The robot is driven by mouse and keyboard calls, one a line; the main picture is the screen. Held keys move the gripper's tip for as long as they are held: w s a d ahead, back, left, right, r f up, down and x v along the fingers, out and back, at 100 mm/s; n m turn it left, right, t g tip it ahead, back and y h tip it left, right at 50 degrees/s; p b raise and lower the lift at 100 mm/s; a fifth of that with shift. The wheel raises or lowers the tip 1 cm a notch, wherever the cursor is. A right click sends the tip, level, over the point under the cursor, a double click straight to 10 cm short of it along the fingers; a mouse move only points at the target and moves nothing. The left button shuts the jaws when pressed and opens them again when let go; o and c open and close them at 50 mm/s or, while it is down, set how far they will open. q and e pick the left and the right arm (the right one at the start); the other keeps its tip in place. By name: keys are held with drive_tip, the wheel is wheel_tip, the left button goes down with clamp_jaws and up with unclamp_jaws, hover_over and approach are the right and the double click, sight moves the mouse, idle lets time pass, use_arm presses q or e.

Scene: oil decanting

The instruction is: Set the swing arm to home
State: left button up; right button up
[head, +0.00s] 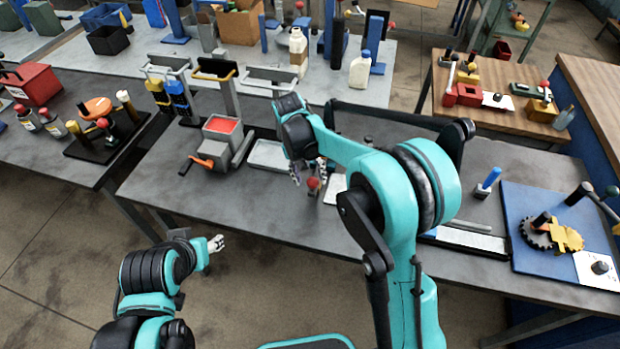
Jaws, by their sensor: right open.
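My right gripper (308,172) is open over the middle of the grey workbench (240,205), right beside a small lever with a red ball knob (313,183). I cannot tell whether its fingers touch the knob. A thick black bar (390,117) runs behind my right arm, which hides part of it. I cannot tell for sure which of these belongs to the swing arm. My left gripper (216,243) is low at the left, in front of the bench and apart from everything; its fingers are too small to read.
A grey press-like device with a red top (222,127) and an orange-handled crank stands left of the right gripper. A shallow pale tray (268,154) lies between them. A blue board (560,238) with a gear lies at the right. The bench's front left is clear.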

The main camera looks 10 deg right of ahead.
wheel_tip(320, 180, up, 11)
drive_tip(key=a, duration=0.2)
drive_tip(key=shift+w, duration=0.25)
drive_tip(key=shift+f, duration=0.15)
drive_tip(key=s+d+r+n+t+y+b, duration=0.1)
drive_tip(key=s+d+r+t+y, duration=0.15)
drive_tip(key=s+d, duration=0.65)
drive_tip(key=s+d+f+n+t+b, duration=0.1)
drive_tip(key=s+f+t, duration=0.4)
drive_tip(key=s, duration=0.8)
drive_tip(key=shift+d+f+n, duration=0.3)
drive_tip(key=shift+d+f, duration=0.1)
drive_tip(key=shift+f, duration=0.55)
